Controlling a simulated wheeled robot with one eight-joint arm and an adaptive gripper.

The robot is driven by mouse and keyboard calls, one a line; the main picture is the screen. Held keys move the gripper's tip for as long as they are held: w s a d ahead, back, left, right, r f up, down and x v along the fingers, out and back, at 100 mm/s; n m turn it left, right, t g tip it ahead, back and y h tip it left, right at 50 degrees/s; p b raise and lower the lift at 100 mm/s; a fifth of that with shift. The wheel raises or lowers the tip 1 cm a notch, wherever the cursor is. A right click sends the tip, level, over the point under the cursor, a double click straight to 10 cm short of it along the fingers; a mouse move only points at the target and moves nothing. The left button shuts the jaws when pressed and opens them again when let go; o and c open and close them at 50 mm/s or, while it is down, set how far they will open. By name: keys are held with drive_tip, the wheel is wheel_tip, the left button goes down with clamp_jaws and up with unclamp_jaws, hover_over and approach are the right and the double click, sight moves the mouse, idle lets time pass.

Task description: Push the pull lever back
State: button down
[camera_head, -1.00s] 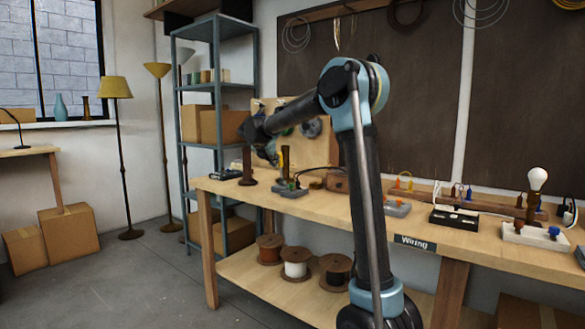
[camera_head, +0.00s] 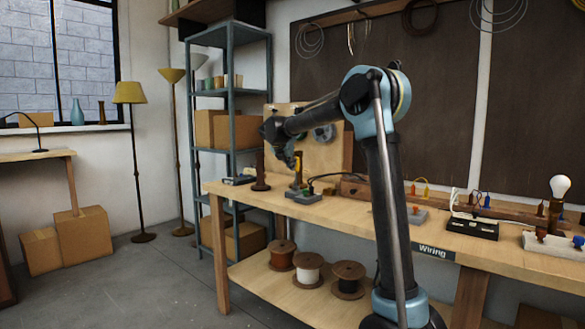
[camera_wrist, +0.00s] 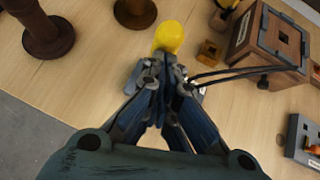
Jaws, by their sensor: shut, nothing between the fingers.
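The pull lever has a rounded yellow knob (camera_wrist: 169,36), seen in the wrist view just past my fingertips. In the head view a small yellow part of the lever (camera_head: 298,157) shows beside my gripper (camera_head: 290,163), above a grey base (camera_head: 303,197) on the workbench. In the wrist view my gripper (camera_wrist: 163,72) is shut and empty, its fingertips together close to the knob. I cannot tell whether they touch it. My fingers hide most of the lever's shaft and base.
A dark brown spool-shaped stand (camera_wrist: 46,32) is left of the lever. A wooden box with a dark square opening (camera_wrist: 268,42) and black cables (camera_wrist: 225,74) lies to its right. A grey block (camera_wrist: 304,140) is farther right.

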drive_tip(key=s+f+v, duration=0.1)
drive_tip(key=v, duration=1.2)
drive_tip(key=shift+f, duration=0.3)
drive_tip(key=shift+s+a, duration=0.15)
drive_tip(key=s+d+f+m+g, duration=0.1)
drive_tip(key=s+d+f+m, duration=0.4)
drive_tip(key=s+d, duration=0.25)
drive_tip(key=s+d+f+m+g, duration=0.2)
drive_tip(key=s+d+f+m, duration=0.2)
drive_tip(key=s+d+m, duration=0.4)
drive_tip(key=s+d+f+m+g, duration=0.1)
drive_tip(key=s+d+f+m, duration=0.2)
drive_tip(key=s+d+f, duration=0.5)
drive_tip(key=s+d+f+m+g+y, duration=0.1)
drive_tip(key=s+d+f+m, duration=0.2)
drive_tip(key=s+f+m, duration=0.4)
drive_tip(key=s+d+f+m+g+y, duration=0.1)
drive_tip(key=s+d+f+m, duration=0.3)
drive_tip(key=s+f+m, duration=0.4)
drive_tip(key=s+f+y, duration=0.1)
drive_tip(key=s+f, duration=0.3)
drive_tip(key=s, duration=0.4)
drive_tip(key=shift+d+m+g+y, duration=0.2)
drive_tip(key=shift+m+g+y, duration=0.1)
drive_tip(key=shift+g, duration=0.1)
